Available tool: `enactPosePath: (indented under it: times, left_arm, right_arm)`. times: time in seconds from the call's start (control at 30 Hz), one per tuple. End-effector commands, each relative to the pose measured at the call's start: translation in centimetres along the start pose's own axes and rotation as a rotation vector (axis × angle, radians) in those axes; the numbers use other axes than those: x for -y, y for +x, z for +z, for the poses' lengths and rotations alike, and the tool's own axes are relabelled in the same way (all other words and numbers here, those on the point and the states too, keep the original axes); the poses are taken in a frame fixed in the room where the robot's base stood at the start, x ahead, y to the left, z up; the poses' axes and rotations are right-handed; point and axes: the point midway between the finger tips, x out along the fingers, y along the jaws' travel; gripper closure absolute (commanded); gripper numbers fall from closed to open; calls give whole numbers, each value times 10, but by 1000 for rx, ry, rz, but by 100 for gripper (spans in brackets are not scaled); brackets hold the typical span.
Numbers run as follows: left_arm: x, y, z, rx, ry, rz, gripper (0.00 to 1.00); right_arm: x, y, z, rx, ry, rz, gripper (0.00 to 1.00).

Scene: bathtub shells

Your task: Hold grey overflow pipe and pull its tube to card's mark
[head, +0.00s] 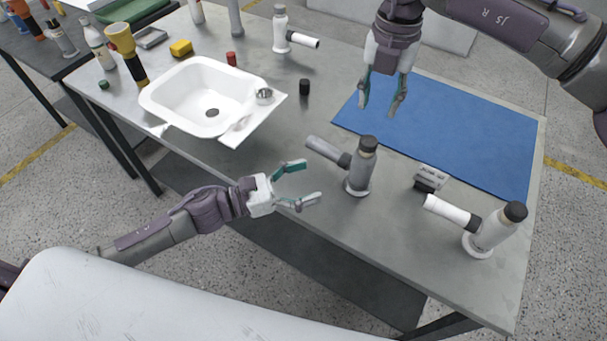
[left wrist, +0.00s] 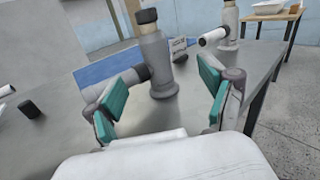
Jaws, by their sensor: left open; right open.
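The grey overflow pipe (head: 359,175) stands upright near the table's front edge, with a dark cap and a grey side tube (head: 323,150) pointing left. In the left wrist view the pipe (left wrist: 157,66) stands beyond and between my open fingers. My left gripper (head: 308,182) is open and empty, to the left of the pipe and apart from it. My right gripper (head: 380,108) is open, pointing down above the blue mat, behind the pipe. A small card (head: 432,172) stands right of the pipe; it also shows in the left wrist view (left wrist: 179,47), its mark too small to read.
A pipe with a white tube (head: 492,231) stands at the front right, another (head: 280,30) at the back. A white basin (head: 160,93) sits at left, near a small black cap (head: 304,87). The blue mat (head: 460,135) is bare.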

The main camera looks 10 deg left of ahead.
Motion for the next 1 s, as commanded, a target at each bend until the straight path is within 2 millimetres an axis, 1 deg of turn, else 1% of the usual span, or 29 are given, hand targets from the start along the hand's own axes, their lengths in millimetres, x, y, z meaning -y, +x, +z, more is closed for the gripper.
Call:
enactPosePath:
  times: [0.03, 0.1, 0.17, 0.27, 0.7, 0.8, 0.9, 1.0]
  left_arm:
    - [-6, 0, 1, -14, 40, 5, 18]
    - [-10, 2, 1, -24, 73, 8, 18]
    - [-12, 6, 1, -28, 83, 10, 18]
    - [-12, 18, 1, -26, 84, 10, 18]
    - [-13, 102, -1, -24, 78, 10, 18]
    - [-13, 117, -2, -26, 78, 11, 18]
    - [-13, 128, -2, -26, 77, 11, 18]
    - [-13, 135, -2, -26, 78, 11, 18]
  right_arm:
    - [0, 0, 0, 0, 0, 0, 58]
    - [0, 0, 0, 0, 0, 0, 58]
    - [0, 0, 0, 0, 0, 0, 58]
    - [0, 0, 0, 0, 0, 0, 58]
    - [0, 0, 0, 0, 0, 0, 58]
    - [0, 0, 0, 0, 0, 0, 58]
    - [0, 0, 0, 0, 0, 0, 58]
    - [0, 0, 0, 0, 0, 0, 58]
